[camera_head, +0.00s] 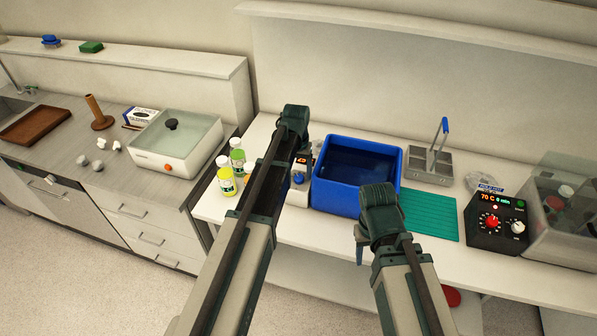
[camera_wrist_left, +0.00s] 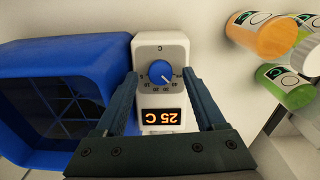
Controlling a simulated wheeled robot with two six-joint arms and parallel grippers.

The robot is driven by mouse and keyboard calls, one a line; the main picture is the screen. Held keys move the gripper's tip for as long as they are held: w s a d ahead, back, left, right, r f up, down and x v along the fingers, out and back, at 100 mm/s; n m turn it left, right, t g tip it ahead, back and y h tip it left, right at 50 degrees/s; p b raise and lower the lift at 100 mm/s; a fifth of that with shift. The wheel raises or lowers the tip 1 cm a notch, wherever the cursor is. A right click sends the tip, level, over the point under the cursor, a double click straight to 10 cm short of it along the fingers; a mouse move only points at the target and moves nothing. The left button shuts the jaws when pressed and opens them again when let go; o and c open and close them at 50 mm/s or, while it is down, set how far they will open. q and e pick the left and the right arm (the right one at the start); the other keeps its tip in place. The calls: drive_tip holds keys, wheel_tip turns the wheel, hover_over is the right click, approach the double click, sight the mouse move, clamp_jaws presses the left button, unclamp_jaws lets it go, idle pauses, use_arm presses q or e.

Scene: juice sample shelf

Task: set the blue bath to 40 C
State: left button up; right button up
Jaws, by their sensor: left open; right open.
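The blue bath (camera_head: 342,200) is an open blue tub holding dark liquid; its side also shows in the left wrist view (camera_wrist_left: 60,58). At its left stands a white control unit (camera_head: 297,198) with a blue dial knob (camera_wrist_left: 161,72). In the left wrist view its orange display (camera_wrist_left: 164,117) is upside down and reads 25 C. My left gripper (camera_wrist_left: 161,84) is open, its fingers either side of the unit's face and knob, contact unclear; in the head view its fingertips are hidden. My right gripper (camera_head: 361,247) is open and empty in front of the bath.
Green and yellow bottles (camera_head: 227,181) stand left of the unit. A green mat (camera_head: 430,216), a grey compartment tray (camera_head: 430,174) and a black 70 C controller (camera_head: 495,228) with a red knob are to the right. A clear-walled bath (camera_head: 565,220) stands at far right.

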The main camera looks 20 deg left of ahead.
sight(298, 180)
use_arm(q)
wheel_tip(298, 180, up, 12)
drive_tip(key=p, duration=1.1)
drive_tip(key=shift+s, duration=0.25)
drive_tip(key=shift+a, duration=0.1)
drive_tip(key=s+d+f+m+b, duration=0.1)
drive_tip(key=s+d+f+b, duration=0.3)
drive_tip(key=s, duration=0.4)
drive_tip(key=s+d+f+m+y+b, duration=0.1)
drive_tip(key=s+d+f+b, duration=0.4)
drive_tip(key=s+f+b, duration=0.2)
drive_tip(key=s+d+f+m+b, duration=0.2)
drive_tip(key=s+d+f+b, duration=0.2)
drive_tip(key=s, duration=0.5)
drive_tip(key=shift+d+f+g+b, duration=0.25)
drive_tip(key=shift+f+g+b, duration=0.15)
drive_tip(key=shift+f+b, duration=0.25)
